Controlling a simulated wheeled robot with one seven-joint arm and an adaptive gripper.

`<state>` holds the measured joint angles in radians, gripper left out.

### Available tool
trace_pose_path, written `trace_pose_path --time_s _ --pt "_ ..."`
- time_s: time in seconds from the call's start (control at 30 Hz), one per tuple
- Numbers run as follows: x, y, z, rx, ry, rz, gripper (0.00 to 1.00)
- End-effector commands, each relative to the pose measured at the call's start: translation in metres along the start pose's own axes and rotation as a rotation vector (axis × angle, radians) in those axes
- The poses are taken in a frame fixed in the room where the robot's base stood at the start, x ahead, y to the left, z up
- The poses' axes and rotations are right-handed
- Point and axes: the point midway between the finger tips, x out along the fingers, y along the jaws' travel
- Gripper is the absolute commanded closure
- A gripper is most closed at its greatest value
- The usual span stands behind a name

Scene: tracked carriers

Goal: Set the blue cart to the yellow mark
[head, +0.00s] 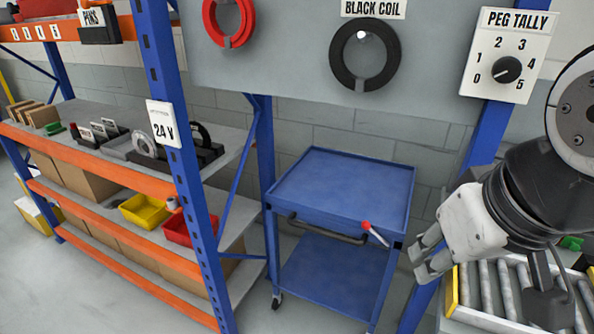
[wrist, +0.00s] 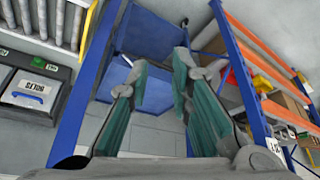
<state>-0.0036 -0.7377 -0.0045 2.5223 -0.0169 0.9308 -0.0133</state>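The blue cart (head: 345,190) stands in the head view under the grey panel, between two blue uprights. It has a flat top, a lower shelf (head: 325,275), casters, a dark handle bar (head: 325,232) along its front and a red-tipped lever (head: 375,234) at its front right. My gripper (head: 428,262) is open and empty, to the right of the lever and apart from the cart. In the wrist view, my gripper's fingers (wrist: 160,78) stand apart, with the blue cart (wrist: 150,38) beyond them. I cannot make out a yellow mark on the floor in either view.
A rack with orange beams (head: 110,205) stands left, holding a yellow bin (head: 145,211) and a red bin (head: 190,231). A roller conveyor (head: 500,290) lies below my arm at right. A PEG TALLY dial (head: 507,69) is above. Bare floor shows at lower left.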

Motion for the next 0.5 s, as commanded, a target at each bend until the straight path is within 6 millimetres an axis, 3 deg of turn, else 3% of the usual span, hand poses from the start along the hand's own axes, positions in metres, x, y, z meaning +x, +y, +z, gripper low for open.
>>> trace_pose_path --time_s 0.17,0.5 --pt "0.036 0.005 -0.016 -0.173 -0.098 0.014 0.62" --pt "0.150 0.017 -0.064 -0.787 -0.418 0.063 0.62"
